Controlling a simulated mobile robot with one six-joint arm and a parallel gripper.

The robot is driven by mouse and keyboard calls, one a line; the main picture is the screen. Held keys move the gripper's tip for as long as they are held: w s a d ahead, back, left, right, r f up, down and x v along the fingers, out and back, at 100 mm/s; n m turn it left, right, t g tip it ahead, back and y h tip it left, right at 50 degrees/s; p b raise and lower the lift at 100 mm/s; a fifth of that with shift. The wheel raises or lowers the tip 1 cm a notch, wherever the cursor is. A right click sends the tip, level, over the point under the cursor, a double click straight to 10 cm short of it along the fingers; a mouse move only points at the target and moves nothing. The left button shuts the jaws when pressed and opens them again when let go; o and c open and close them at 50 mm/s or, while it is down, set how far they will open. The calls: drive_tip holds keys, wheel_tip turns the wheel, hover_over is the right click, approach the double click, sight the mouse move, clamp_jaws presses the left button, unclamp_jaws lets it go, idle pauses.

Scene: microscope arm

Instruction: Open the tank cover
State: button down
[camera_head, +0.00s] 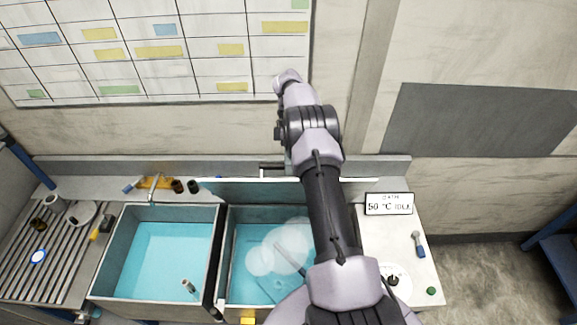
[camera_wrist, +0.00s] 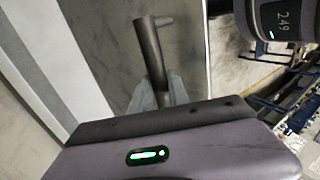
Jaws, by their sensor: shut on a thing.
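The right tank (camera_head: 225,270) holds blue water, and pale round puffs hang over it. Its cover (camera_head: 245,188) stands raised along the tank's back edge, seen as a thin pale panel. A dark bar handle (camera_head: 270,167) shows behind the cover, partly hidden by my arm. In the wrist view my gripper (camera_wrist: 161,92) is shut on the grey metal handle (camera_wrist: 150,48), with a finger on either side of its bar. In the head view my arm hides the gripper and the right part of the tank.
An open left tank (camera_head: 213,255) with blue water stands beside it. A slatted drainboard (camera_head: 60,260) lies far left. The wall rises close behind.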

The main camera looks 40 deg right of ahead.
drive_tip(key=shift+d+f, duration=0.1)
drive_tip(key=shift+f, duration=0.1)
drive_tip(key=c, duration=1.5)
unclamp_jaws()
drive_tip(key=shift+c, duration=0.2)
drive_tip(key=shift+o, duration=1.4)
drive_tip(key=shift+w+d+f, duration=0.1)
drive_tip(key=shift+w+d, duration=0.05)
drive_tip(key=shift+w, duration=0.05)
drive_tip(key=shift+w+r, duration=0.1)
drive_tip(key=shift+r, duration=0.25)
wheel_tip(320, 180, up, 3)
drive_tip(key=shift+b, duration=0.7)
drive_tip(key=s+a+b, duration=0.2)
drive_tip(key=s+a, duration=0.1)
drive_tip(key=s, duration=0.4)
drive_tip(key=s+a+r+b, duration=0.1)
drive_tip(key=s+a+b, duration=0.2)
drive_tip(key=s, duration=0.4)
drive_tip(key=shift+s+a+r, duration=0.3)
drive_tip(key=shift+s+a, duration=0.05)
drive_tip(key=shift+a, duration=0.25)
